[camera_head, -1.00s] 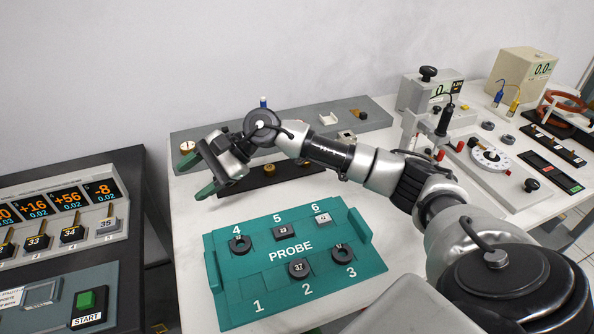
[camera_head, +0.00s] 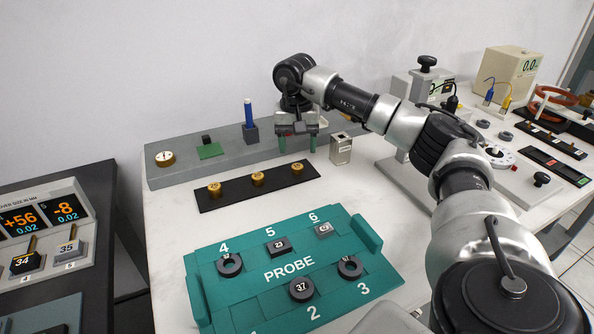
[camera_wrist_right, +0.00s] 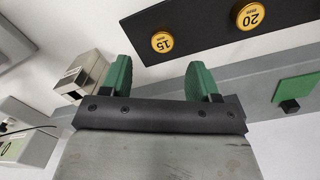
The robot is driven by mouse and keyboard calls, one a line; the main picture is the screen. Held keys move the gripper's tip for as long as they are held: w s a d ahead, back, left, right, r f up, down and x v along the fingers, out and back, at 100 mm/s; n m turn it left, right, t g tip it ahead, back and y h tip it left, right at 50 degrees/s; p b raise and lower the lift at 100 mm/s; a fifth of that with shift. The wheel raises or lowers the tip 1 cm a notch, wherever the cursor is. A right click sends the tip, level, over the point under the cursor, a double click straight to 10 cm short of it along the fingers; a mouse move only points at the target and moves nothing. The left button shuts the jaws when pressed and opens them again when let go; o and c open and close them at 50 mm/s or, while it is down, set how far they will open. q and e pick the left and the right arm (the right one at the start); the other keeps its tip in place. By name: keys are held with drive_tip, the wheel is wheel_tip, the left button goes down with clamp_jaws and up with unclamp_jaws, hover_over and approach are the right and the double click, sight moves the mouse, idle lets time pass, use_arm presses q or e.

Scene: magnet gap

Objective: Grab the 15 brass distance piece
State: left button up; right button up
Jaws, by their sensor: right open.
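Three brass pieces stand in a row on a black strip (camera_head: 236,191) on the white table. The 15 brass distance piece (camera_head: 297,167) is the rightmost in the head view; its number is readable in the right wrist view (camera_wrist_right: 162,42). The 20 piece (camera_head: 257,179) is the middle one and also shows in the wrist view (camera_wrist_right: 250,15). My right gripper (camera_head: 297,145) points down, open and empty, above and behind the 15 piece. In the wrist view its green fingers (camera_wrist_right: 160,75) are apart, with the 15 piece just beyond the gap. My left gripper is out of view.
A silver box (camera_head: 341,149) stands right of the gripper. Behind is a grey bar (camera_head: 180,178) with a dial, green plate and blue-topped post (camera_head: 248,118). The teal PROBE tray (camera_head: 240,290) holds several dark pieces in front.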

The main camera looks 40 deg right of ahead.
sight(297, 166)
wheel_tip(297, 166, down, 5)
drive_tip(key=shift+a+f+b, duration=0.1)
drive_tip(key=shift+f+b, duration=0.1)
drive_tip(key=shift+b, duration=0.15)
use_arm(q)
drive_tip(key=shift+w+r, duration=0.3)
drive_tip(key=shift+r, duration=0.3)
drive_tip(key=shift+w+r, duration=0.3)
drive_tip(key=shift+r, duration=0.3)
use_arm(e)
drive_tip(key=c, duration=1)
drive_tip(key=shift+r, duration=0.15)
